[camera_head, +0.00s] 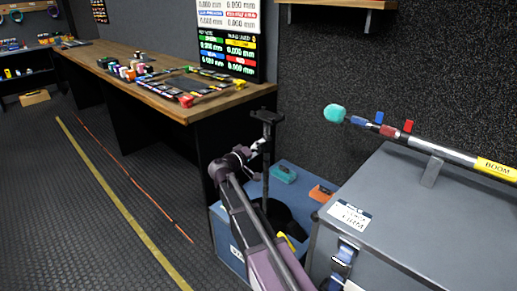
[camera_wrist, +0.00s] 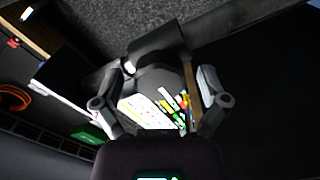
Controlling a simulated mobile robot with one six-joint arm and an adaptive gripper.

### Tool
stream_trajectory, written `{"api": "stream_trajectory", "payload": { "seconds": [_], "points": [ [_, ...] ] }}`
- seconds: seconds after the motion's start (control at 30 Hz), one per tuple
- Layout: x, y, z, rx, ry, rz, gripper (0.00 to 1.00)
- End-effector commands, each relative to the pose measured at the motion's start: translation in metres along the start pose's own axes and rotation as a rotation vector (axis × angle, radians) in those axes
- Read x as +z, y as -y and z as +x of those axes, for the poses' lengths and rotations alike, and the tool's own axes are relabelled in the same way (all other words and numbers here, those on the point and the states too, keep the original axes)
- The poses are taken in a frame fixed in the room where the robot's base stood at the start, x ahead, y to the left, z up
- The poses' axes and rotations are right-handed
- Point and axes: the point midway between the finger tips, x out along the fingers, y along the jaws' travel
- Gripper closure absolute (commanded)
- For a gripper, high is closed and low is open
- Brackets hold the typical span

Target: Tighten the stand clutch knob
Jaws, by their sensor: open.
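A black stand (camera_head: 266,180) with a T-shaped top rises from a dark round base on a blue case. My gripper (camera_head: 257,147) is close to the upper part of its pole, below the T-top. In the wrist view my gripper (camera_wrist: 166,68) is open, with one finger on each side of a dark rounded part (camera_wrist: 158,76), which looks like the stand's clutch knob. I cannot tell whether the fingers touch it. In the head view the knob is not distinct; my gripper and arm cover part of that area.
The blue case (camera_head: 226,238) carries a teal block (camera_head: 284,174) and an orange block (camera_head: 321,193). A grey case (camera_head: 400,205) with a boom pole (camera_head: 455,155) stands to the right. A wooden desk (camera_head: 175,92) holds several small items. Floor at left is mostly clear, with a cable (camera_head: 135,180).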

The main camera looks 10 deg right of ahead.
Motion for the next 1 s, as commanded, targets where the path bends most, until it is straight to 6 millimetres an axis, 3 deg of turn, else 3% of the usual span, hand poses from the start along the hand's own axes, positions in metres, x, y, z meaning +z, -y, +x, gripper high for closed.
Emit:
{"api": "stream_trajectory", "payload": {
  "seconds": [0.37,1.0],
  "points": [
    [0.000,0.000,-0.014,-0.001,-0.002,0.000,0.07],
    [0.000,0.000,-0.102,-0.001,-0.002,0.000,0.07]
  ]
}}
